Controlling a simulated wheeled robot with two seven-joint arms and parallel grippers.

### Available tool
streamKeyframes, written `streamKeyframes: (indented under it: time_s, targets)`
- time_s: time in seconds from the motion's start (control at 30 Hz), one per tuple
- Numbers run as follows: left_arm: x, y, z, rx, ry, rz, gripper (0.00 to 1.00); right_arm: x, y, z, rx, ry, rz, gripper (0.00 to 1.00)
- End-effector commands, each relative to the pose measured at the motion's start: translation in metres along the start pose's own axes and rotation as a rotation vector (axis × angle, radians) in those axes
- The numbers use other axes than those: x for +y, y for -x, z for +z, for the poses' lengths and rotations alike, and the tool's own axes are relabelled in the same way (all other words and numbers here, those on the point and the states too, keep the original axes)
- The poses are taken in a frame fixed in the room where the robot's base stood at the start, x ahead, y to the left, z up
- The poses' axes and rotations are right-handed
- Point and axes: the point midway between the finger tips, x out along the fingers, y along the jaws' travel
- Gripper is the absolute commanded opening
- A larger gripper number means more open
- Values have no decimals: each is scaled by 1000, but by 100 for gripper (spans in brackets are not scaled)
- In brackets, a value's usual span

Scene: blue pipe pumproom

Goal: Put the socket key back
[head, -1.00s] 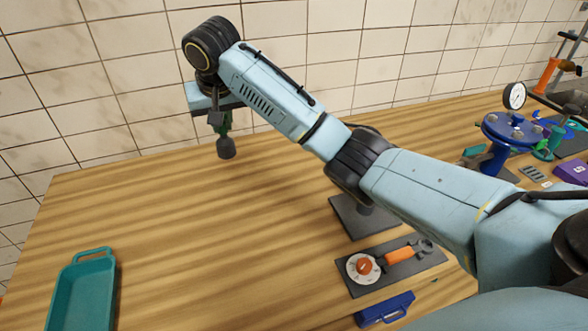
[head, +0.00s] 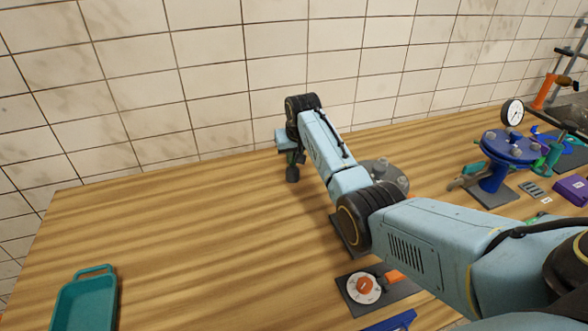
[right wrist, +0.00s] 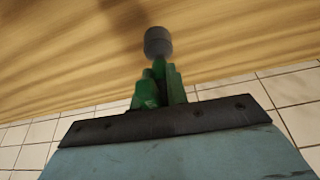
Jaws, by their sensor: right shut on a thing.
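My right gripper (head: 292,158) hangs over the far part of the wooden bench, near the tiled wall. It is shut on the socket key (head: 292,174), whose dark grey round end points down. In the right wrist view, the socket key (right wrist: 158,42) sticks out beyond green parts at the jaws (right wrist: 158,90). I cannot tell how much of the green is handle and how much is finger. The grey end appears clear of the bench top. My left gripper is not in view.
A grey round flange (head: 385,174) stands partly behind my right arm. A white dial with an orange knob (head: 364,287) sits on a dark plate. A teal tray (head: 86,302) is front left. A blue flange stand (head: 510,147) is at right. The bench's left middle is clear.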

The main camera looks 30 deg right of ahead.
Motion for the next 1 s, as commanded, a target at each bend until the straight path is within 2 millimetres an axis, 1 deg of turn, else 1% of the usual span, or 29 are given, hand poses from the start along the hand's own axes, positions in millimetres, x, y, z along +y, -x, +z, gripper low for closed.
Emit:
streamKeyframes:
  time_s: [0.13, 0.3, 0.53, 0.57, 0.7, 1.0]
  targets:
    - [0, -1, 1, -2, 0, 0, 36, 0, -11, 4, 1, 0, -1, 0]
    - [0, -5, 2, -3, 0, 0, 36, -1, -33, 13, 1, 0, -1, 0]
    - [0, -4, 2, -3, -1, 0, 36, 0, -36, 14, 2, 0, -1, 0]
    - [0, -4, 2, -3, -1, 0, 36, 0, -36, 15, -1, 0, 0, 19]
    - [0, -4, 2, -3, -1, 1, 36, 0, -36, 15, 0, 0, 0, 37]
    - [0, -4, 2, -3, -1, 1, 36, 0, -34, 14, 1, -1, 0, 37]
